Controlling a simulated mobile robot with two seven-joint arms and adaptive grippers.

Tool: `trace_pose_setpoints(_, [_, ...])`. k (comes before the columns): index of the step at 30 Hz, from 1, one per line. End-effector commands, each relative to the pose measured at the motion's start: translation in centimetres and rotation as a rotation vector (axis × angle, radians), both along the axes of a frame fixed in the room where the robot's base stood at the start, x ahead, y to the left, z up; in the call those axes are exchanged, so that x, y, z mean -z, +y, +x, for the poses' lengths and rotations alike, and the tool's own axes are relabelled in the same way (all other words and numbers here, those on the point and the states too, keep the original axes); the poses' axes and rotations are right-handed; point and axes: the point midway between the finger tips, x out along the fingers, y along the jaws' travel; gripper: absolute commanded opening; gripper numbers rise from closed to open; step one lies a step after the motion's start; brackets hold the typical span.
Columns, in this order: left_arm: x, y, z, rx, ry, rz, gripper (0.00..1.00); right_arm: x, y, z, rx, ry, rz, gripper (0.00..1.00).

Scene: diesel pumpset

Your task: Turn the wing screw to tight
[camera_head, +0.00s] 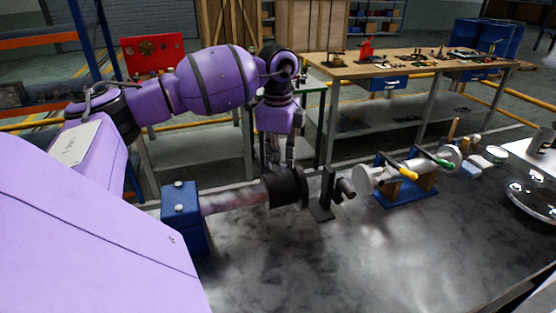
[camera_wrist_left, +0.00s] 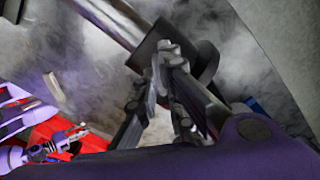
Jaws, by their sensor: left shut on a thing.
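My left gripper (camera_head: 280,160) points down from above at the black collar (camera_head: 288,190) on the shaft (camera_head: 235,199). In the left wrist view the fingers of my left gripper (camera_wrist_left: 166,62) close together at the edge of the black collar (camera_wrist_left: 150,50). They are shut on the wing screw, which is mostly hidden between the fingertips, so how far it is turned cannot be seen. What looks like my right gripper (camera_wrist_left: 75,135) shows small at the lower left of the left wrist view; its fingers are too small to read.
A blue bearing block (camera_head: 181,205) holds the shaft's left end. A black stand (camera_head: 322,195) stands right of the collar. Farther right, a blue cradle (camera_head: 404,190) bears a grey cylinder with yellow and green handles. The table's front middle is clear. A wooden workbench (camera_head: 420,65) stands behind.

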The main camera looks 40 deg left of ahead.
Motion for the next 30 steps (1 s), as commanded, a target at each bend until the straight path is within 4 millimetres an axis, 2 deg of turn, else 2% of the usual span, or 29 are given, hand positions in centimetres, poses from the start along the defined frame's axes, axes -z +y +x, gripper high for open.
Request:
trace_pose_setpoints(21, [0.02, 0.01, 0.02, 0.682, 0.001, 0.001, 0.0, 0.05, 0.11, 0.76, -0.006, -0.012, -0.001, 0.33])
trace_pose_setpoints(30, [0.0, 0.03, 0.04, 0.967, -0.001, 0.002, 0.0, 0.5, 0.11, 0.5, -0.007, -0.005, -0.002, 0.33])
